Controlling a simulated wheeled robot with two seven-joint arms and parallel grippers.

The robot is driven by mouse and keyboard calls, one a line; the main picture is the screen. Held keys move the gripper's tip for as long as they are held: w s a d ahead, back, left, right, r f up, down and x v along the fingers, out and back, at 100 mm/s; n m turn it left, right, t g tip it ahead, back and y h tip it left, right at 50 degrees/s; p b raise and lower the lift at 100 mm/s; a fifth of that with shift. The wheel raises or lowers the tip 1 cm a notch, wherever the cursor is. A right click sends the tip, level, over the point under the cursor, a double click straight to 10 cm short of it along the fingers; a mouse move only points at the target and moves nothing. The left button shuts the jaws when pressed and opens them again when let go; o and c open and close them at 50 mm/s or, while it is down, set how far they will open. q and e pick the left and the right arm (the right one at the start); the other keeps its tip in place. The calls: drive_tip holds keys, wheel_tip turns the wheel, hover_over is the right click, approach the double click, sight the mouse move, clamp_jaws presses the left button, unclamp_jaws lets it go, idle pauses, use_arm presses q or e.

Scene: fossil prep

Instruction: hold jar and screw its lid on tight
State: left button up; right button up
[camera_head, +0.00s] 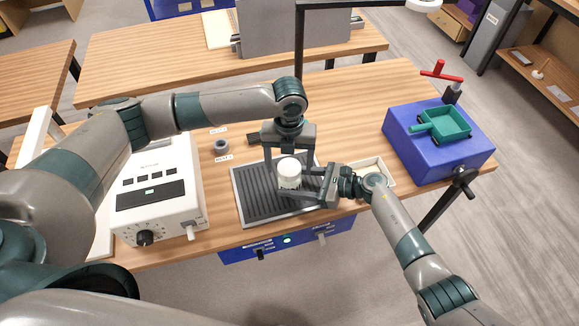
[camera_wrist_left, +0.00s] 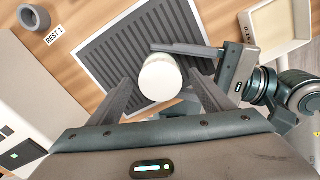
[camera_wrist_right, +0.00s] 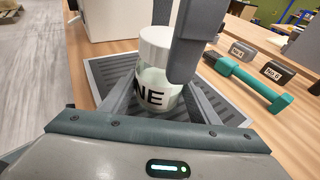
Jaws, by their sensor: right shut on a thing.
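A clear jar with a dark-lettered label (camera_wrist_right: 152,92) stands upright over the ribbed mat, with a white lid (camera_wrist_right: 155,42) on its top. The lid also shows from above in the left wrist view (camera_wrist_left: 160,78). My right gripper (camera_head: 296,187) is shut on the jar from the right side. My left gripper (camera_head: 289,172) points down from above, its fingers spread on either side of the lid with visible gaps. How far the lid is threaded cannot be told. The jar's base is partly hidden by the right fingers.
The dark ribbed mat (camera_head: 250,205) lies under both grippers. A cream tray (camera_head: 383,170) and blue box (camera_head: 440,165) stand right. A green-handled tool (camera_wrist_right: 246,77) lies beside the mat.

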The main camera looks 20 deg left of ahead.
sight(289, 167)
use_arm(q)
drive_tip(key=shift+r, duration=3.5)
use_arm(e)
drive_tip(key=o, duration=1.8)
drive_tip(key=shift+d, duration=0.15)
drive_tip(key=v, duration=1.1)
drive_tip(key=shift+d+r, duration=0.15)
drive_tip(key=shift+d, duration=0.25)
